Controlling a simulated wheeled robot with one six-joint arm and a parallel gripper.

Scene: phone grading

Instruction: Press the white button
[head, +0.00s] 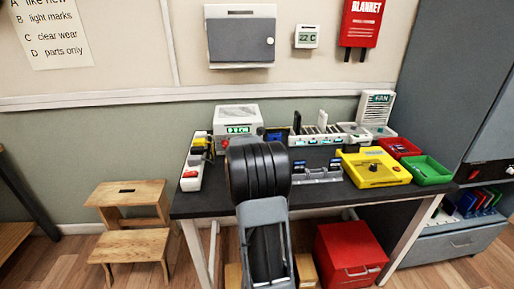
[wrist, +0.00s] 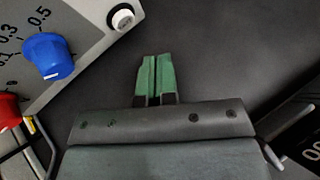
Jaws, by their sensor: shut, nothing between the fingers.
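The white button (wrist: 122,17) shows in the wrist view at the top. It is a small round cap in a dark ring at the corner of a grey panel. My gripper (wrist: 155,80) has green fingers that are shut together with nothing between them. It is below and to the right of the button in the picture, apart from it, over the dark table top (wrist: 215,60). In the head view my arm hides the gripper, and I cannot make out the button there.
The grey panel (wrist: 85,42) also bears a blue knob (wrist: 48,56) and a red part (wrist: 8,110) at the left. In the head view, a yellow box (head: 376,170), a green tray (head: 428,170) and a red tray (head: 398,147) stand on the table's right.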

